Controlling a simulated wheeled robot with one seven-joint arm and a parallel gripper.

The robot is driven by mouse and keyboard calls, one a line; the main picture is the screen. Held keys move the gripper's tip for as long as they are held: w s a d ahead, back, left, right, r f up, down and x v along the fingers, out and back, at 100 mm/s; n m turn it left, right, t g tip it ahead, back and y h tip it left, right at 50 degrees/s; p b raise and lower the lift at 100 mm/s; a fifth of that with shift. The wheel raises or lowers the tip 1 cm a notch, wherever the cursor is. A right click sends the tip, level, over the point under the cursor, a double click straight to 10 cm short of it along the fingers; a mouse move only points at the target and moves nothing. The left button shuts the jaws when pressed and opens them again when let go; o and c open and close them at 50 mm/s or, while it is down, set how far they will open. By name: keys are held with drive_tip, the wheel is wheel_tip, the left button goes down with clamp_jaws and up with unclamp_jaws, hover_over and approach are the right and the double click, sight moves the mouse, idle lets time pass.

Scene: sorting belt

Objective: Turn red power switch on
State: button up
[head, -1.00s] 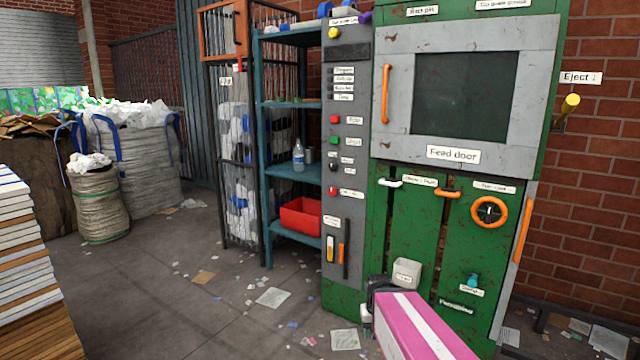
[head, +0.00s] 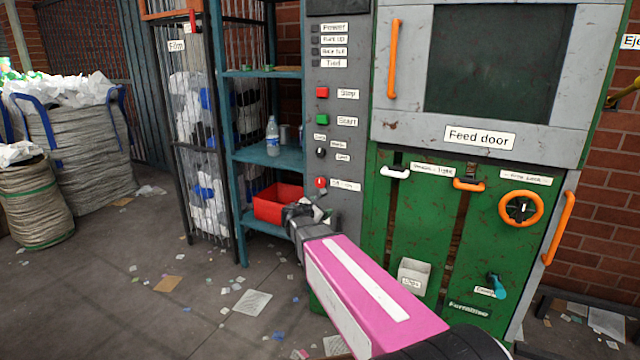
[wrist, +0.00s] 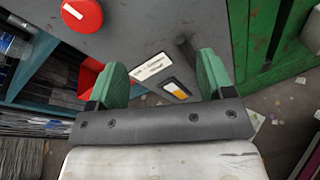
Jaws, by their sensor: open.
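The red power switch (head: 320,183) is a round red knob with a white mark, low on the grey control panel (head: 349,235) of the green machine, beside a small white label. In the wrist view the red knob (wrist: 82,15) is large at the upper left, its top cut off, its white mark slanted. My gripper (head: 308,212) is just below the knob in the head view. In the wrist view my gripper (wrist: 162,70) has its two green fingers spread, nothing between them, the knob beyond and left of the left finger. I see no contact with the knob.
A red bin (head: 278,203) sits on the blue shelf (head: 238,170) left of the panel, near my gripper. A red Stop button (head: 322,93) and green Start button (head: 322,119) are higher on the panel. Orange handles stick out from the machine. Litter lies on the floor.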

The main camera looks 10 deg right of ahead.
sight(319, 182)
drive_tip(key=w+a+r+n+t, duration=0.3)
drive_tip(key=w+a+r+n, duration=0.1)
drive_tip(key=r+n, duration=0.15)
drive_tip(key=x, duration=1)
drive_tip(key=shift+w+f, duration=0.1)
drive_tip(key=shift+w, duration=0.15)
drive_tip(key=c, duration=0.9)
